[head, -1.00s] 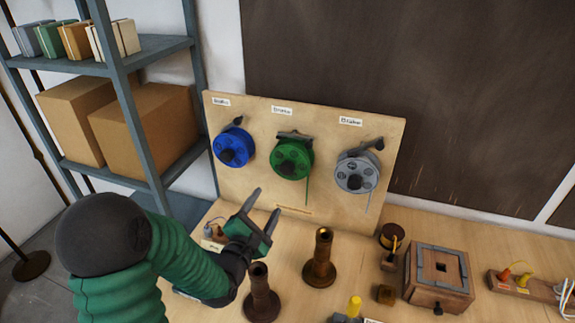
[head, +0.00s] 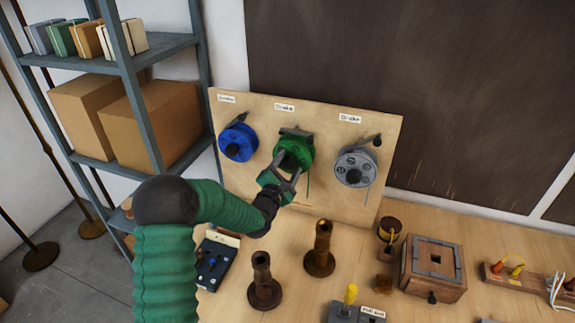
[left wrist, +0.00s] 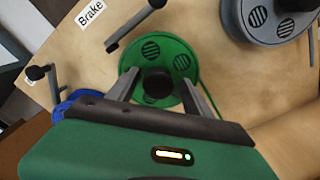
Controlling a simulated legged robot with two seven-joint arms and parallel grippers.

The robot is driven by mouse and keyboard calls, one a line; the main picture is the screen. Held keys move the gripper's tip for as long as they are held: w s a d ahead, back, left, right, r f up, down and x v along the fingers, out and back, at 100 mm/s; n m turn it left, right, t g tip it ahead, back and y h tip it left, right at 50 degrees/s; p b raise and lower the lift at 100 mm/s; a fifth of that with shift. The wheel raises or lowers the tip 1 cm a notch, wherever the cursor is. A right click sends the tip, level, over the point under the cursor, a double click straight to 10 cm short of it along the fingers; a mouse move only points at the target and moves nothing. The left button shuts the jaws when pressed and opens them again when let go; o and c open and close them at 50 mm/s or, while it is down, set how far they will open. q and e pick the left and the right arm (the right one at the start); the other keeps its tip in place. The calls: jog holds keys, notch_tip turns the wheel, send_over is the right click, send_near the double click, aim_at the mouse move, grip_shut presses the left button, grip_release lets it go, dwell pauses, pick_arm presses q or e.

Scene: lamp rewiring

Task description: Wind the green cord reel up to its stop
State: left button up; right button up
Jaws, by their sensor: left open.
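The green cord reel (head: 299,149) is mounted in the middle of an upright wooden board, with a dark knob at its hub and a green cord hanging down. It also shows in the left wrist view (left wrist: 178,62), with its black knob (left wrist: 158,84) between my fingers. A brake lever (left wrist: 135,28) sits above it, by a "Brake" label. My left gripper (head: 292,170) is open in front of the reel, with its fingers on either side of the knob. I cannot tell whether they touch it. My right gripper is not in view.
A blue reel (head: 238,143) is to the left and a grey reel (head: 356,167) to the right on the board (head: 226,177). On the table below stand two brown posts (head: 320,250), a wooden box (head: 432,268) and a grey block with a yellow knob (head: 350,294). A shelf stands at left.

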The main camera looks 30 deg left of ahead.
pick_arm(q)
jog(key=shift+w+d, duration=0.1)
jog(key=shift+d, duration=0.05)
jog(key=c, duration=0.4)
jog(key=shift+a+f, duration=0.2)
jog(key=shift+a, duration=0.25)
grip_shut()
jog(key=shift+d, duration=0.15)
jog(key=shift+f, duration=0.1)
